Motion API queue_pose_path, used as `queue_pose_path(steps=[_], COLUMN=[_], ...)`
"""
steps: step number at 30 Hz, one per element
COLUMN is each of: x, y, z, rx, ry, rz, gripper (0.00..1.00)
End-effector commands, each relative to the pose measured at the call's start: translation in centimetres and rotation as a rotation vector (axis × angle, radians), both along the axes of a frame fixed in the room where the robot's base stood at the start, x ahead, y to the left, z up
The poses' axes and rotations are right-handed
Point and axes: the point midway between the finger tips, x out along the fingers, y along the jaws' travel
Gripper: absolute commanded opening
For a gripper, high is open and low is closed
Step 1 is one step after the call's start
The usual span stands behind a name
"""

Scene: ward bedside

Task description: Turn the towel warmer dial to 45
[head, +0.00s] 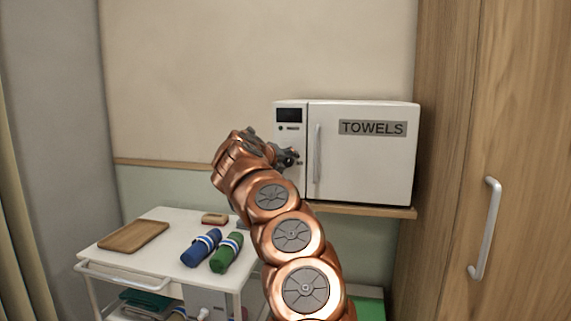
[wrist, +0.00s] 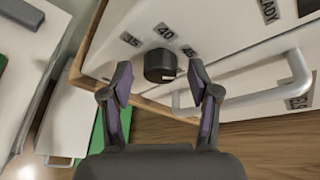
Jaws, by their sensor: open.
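The white towel warmer (head: 362,160) stands on a shelf, its door marked TOWELS. In the wrist view its black round dial (wrist: 158,62) sits on the front panel, with the labels 35 (wrist: 131,40), 40 (wrist: 166,31) and 45 (wrist: 186,57) around it. A small pale mark shows on the dial's lower right edge; I cannot tell which number it points to. My gripper (wrist: 160,72) is open, one finger to each side of the dial, with gaps left and right. In the head view my gripper (head: 288,158) is at the panel and hides the dial.
The warmer's door handle (head: 318,154) is just right of my gripper. A white cart (head: 165,225) at left holds a brown board (head: 134,236), a blue roll (head: 201,247) and a green roll (head: 227,252). A wooden cabinet (head: 450,130) stands at right.

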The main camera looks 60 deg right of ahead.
Motion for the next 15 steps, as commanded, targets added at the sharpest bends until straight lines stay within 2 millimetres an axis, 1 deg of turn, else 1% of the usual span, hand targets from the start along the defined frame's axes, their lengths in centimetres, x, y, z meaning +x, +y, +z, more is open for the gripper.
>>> queue_pose_path(steps=[5,11,15], x=[0.0,-0.4,-0.5], y=[0.8,2.7,4.6], z=[0.4,1.1,1.6], rx=[0.0,-0.002,0.0], ry=[-0.001,-0.002,0.0], rz=[0.003,0.003,0.004], gripper=[0.61,0.61,0.61])
